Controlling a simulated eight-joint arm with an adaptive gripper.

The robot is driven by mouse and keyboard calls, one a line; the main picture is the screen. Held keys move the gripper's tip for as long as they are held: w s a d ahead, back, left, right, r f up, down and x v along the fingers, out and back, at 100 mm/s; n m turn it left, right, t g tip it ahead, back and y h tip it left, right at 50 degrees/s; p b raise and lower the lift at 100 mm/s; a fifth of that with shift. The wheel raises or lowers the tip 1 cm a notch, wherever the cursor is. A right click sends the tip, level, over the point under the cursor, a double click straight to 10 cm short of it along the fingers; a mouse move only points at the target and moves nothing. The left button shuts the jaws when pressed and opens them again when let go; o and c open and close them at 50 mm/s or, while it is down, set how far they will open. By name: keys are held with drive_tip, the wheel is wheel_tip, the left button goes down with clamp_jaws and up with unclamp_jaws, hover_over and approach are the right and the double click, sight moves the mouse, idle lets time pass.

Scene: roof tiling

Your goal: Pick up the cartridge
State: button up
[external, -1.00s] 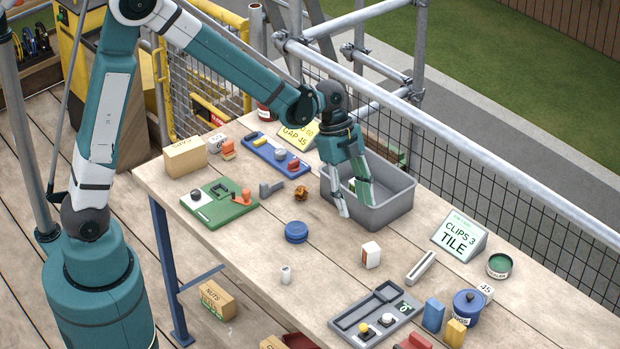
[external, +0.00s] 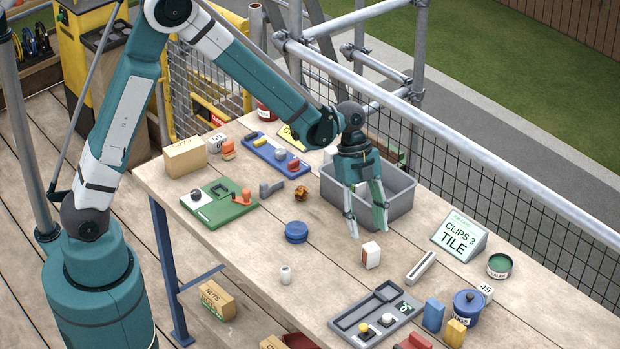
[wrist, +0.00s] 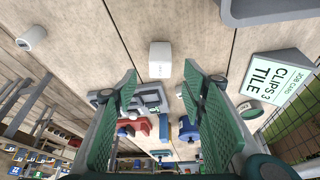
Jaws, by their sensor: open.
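No label that I can read names the cartridge, so I cannot tell for certain which thing it is. A small white block (external: 371,254) with a brownish side stands upright on the table. It also shows in the wrist view (wrist: 160,60), just beyond the fingertips and between their lines. A small white cylinder (external: 286,275) stands farther left; it also shows at the upper left of the wrist view (wrist: 32,38). My gripper (external: 370,234) is open and empty, pointing down by the near side of the grey bin, close to the white block.
A grey bin (external: 408,209) stands behind my gripper. The job card (external: 460,236), a grey channel piece (external: 421,268) and a green-topped tin (external: 499,265) are to the right. A blue round lid (external: 296,232) lies left. A grey tray (external: 350,319) is in front.

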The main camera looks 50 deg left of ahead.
sight(371, 246)
drive_tip(key=shift+x, duration=1.15)
drive_tip(key=shift+f, duration=0.15)
drive_tip(key=shift+b+x, duration=0.3)
drive_tip(key=shift+x, duration=2.15)
drive_tip(key=shift+d, duration=0.1)
drive_tip(key=c, duration=0.9)
